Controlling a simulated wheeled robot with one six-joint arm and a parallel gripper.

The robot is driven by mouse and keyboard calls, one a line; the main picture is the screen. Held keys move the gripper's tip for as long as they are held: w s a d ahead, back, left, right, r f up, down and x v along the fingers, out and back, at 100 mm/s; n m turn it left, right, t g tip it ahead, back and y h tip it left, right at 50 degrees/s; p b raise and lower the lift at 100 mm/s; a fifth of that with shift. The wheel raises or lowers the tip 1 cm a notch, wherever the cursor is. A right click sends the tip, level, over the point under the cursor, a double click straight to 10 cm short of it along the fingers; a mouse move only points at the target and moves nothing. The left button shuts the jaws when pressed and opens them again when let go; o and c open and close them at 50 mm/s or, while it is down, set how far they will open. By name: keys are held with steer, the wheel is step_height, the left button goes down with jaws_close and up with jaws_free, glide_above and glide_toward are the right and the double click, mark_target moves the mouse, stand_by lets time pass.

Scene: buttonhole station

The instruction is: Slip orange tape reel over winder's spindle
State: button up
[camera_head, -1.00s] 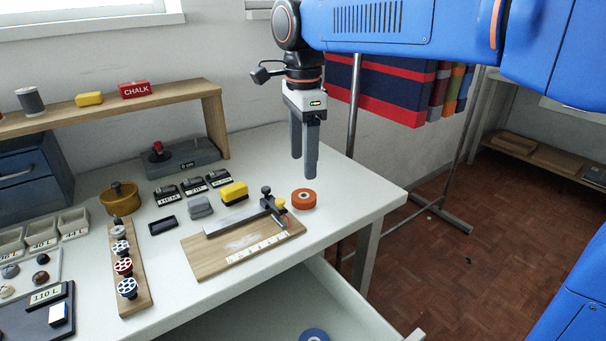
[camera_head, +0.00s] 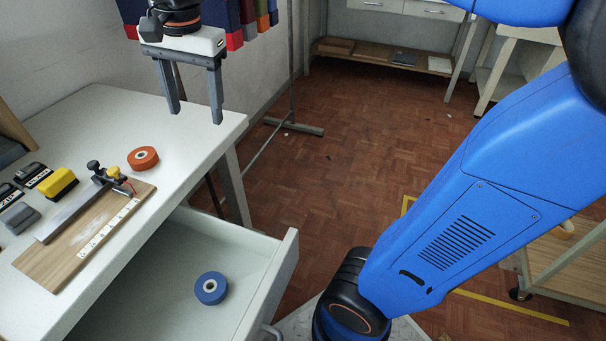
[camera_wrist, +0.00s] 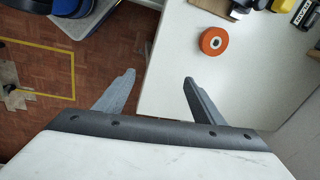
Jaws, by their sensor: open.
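The orange tape reel (camera_head: 143,158) lies flat on the white table near its right end, beside the wooden measuring board. It also shows in the wrist view (camera_wrist: 214,41), beyond my fingers and a little right of centre. My gripper (camera_head: 194,118) is open and empty, raised above the table's back right corner. In the wrist view my two fingers (camera_wrist: 158,78) are spread wide, with the reel apart from them. I cannot make out the winder's spindle in the current frames.
A blue reel (camera_head: 211,288) lies in the open drawer (camera_head: 165,300) below the table. The wooden board (camera_head: 85,235) carries a metal bar and clamp close to the orange reel. A yellow-topped block (camera_head: 57,183) sits left of it. Bare tabletop (camera_head: 95,120) surrounds the reel's back side.

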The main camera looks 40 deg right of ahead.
steer(key=s+d+f+n+t, duration=0.3)
steer(key=s+d+f+n, duration=0.6)
steer(key=s+d+f, duration=0.6)
steer(key=shift+f+n+h, duration=0.3)
steer(key=shift+f, duration=0.15)
stand_by(0.4)
